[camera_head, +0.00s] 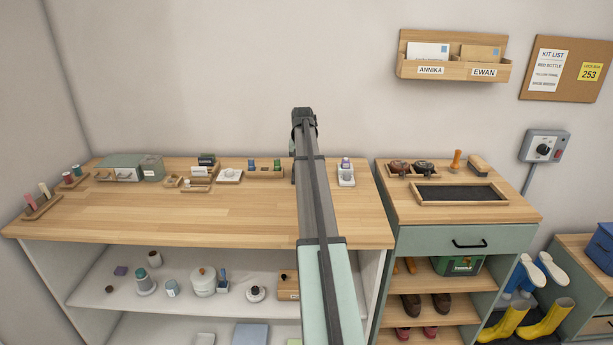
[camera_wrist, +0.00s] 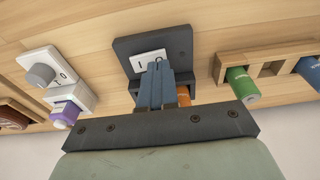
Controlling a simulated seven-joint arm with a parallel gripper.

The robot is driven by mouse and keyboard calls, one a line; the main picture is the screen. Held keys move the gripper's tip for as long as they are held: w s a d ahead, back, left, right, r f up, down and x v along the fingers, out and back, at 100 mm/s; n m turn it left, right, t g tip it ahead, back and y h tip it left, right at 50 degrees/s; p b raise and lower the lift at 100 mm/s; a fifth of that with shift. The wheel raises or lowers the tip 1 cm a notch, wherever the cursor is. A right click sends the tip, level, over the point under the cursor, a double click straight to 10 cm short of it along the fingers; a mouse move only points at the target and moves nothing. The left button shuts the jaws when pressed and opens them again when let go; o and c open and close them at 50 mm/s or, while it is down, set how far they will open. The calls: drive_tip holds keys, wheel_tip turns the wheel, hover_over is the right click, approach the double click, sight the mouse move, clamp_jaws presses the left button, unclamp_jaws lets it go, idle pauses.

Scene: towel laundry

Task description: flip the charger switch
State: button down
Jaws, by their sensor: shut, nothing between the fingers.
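A dark charger block (camera_wrist: 122,48) stands on the wooden worktop in the wrist view. A white switch plate (camera_wrist: 150,57) with a dark line mark is on its face. My gripper (camera_wrist: 157,68) is shut and empty, with its fingertips right at the lower part of this plate. Whether they touch it I cannot tell, and the fingers cover part of the switch. An orange cylinder (camera_wrist: 183,97) shows partly behind the fingers. In the head view my arm hides the gripper and most or all of the charger.
A white unit with a grey knob (camera_wrist: 41,75) and a purple-banded cylinder (camera_wrist: 66,112) stands close left. A wooden rack (camera_wrist: 268,66) with green (camera_wrist: 241,83) and blue cylinders stands close right. The worktop (camera_head: 200,220) is clear in front; a drawer cabinet (camera_head: 440,210) stands at right.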

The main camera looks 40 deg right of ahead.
wheel_tip(320, 180, up, 6)
idle(0.8)
idle(0.4)
